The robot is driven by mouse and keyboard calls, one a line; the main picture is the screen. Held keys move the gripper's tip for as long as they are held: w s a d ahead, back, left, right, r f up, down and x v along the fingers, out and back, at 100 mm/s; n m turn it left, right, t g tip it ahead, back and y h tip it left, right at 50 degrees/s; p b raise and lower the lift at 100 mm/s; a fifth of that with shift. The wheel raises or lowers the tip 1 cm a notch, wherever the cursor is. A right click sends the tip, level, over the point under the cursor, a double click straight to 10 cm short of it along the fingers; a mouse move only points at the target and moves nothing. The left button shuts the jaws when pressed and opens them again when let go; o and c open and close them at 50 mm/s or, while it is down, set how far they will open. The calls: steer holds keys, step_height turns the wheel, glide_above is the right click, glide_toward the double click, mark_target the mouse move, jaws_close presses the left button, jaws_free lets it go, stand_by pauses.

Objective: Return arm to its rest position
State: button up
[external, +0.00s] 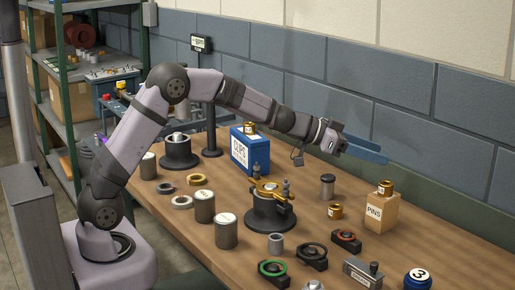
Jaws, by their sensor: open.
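My arm reaches out over the workbench from its base at the left in the external view. My gripper (362,149) has long blue fingers and hangs in the air above the back part of the bench, right of the blue CLIPS box. It points right and slightly down. It is open, and I see nothing held in it. Below and left of it, a dark round fixture (268,213) with a brass-coloured clamp on top stands on the bench. The gripper is apart from the fixture and from the bench items.
The blue CLIPS box (243,153) stands under my forearm, and a tan PINS box (381,213) stands right of the gripper. Several cans and rings lie around the bench (450,250). A brick wall (440,110) runs close behind. A dark post (211,120) stands behind the arm.

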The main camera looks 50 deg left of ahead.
steer(key=s+a+f+n+g+y+p, duration=0.15)
steer(key=s+a+n+y, duration=0.3)
steer(key=a, duration=0.75)
steer(key=s+a+n+y+p, duration=0.25)
steer(key=s+a+y, duration=0.3)
steer(key=a, duration=0.65)
steer(key=s+a+f+n+g, duration=0.1)
steer(key=s+f+g, duration=0.1)
steer(key=s, duration=0.5)
steer(key=s+a+f+n+g+y, duration=0.1)
steer(key=s+a+f+g, duration=0.1)
steer(key=s, duration=0.5)
steer(key=s+a+f+n+g+p, duration=0.1)
steer(key=s+a+f+n+g, duration=0.1)
steer(key=s, duration=0.5)
steer(key=shift+s+f+g+y, duration=0.1)
steer(key=shift+f+g+y, duration=0.25)
steer(key=shift+g, duration=0.4)
steer(key=s+d+f+m+g+h, duration=0.1)
steer(key=s+d+f+m+h, duration=0.1)
steer(key=s+d, duration=0.4)
steer(key=s+d+f+m+g+h+b, duration=0.1)
steer(key=s+d+f+m+h, duration=0.1)
steer(key=s+d+f, duration=0.2)
steer(key=s+d, duration=0.1)
steer(key=d, duration=0.1)
steer(key=shift+s+d+f+g, duration=0.3)
steer(key=shift+s+d, duration=0.05)
steer(key=shift+s, duration=0.05)
